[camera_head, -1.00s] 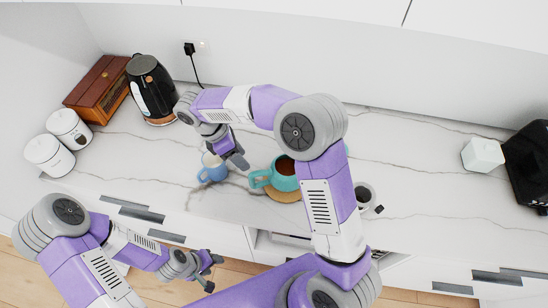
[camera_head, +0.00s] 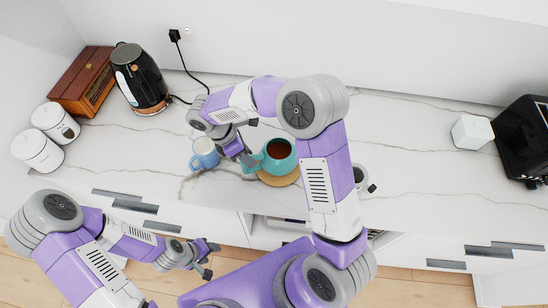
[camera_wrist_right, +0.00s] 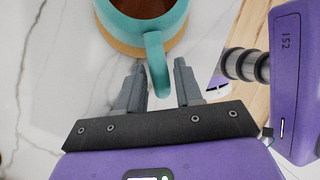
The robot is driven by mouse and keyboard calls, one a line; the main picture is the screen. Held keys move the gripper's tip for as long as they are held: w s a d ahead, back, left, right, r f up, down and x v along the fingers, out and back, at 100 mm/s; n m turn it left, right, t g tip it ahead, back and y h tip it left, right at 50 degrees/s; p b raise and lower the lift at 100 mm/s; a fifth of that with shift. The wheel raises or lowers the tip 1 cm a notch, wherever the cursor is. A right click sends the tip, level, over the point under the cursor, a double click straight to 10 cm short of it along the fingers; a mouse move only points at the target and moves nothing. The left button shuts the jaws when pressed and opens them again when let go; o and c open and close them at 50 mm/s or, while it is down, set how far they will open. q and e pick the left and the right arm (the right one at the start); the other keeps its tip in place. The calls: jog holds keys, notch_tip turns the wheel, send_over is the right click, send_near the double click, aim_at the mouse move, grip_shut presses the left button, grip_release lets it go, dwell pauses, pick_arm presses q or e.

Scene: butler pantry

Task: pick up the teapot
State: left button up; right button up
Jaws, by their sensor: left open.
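My right gripper (camera_head: 248,157) is at the handle side. In the right wrist view the handle (camera_wrist_right: 157,65) of the teapot (camera_wrist_right: 140,30) reaches down between the two fingers of my right gripper (camera_wrist_right: 159,75), which is open with gaps on both sides. My left gripper (camera_head: 210,258) is open and empty, low in front of the counter.
A blue mug (camera_head: 204,152) stands close left of my right gripper. A black kettle (camera_head: 139,80), wooden box (camera_head: 84,82) and white canisters (camera_head: 38,150) stand left. The counter's right part is mostly clear.

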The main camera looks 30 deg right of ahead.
grip_shut()
jog(key=shift+r, duration=0.1)
dwell(1.0)
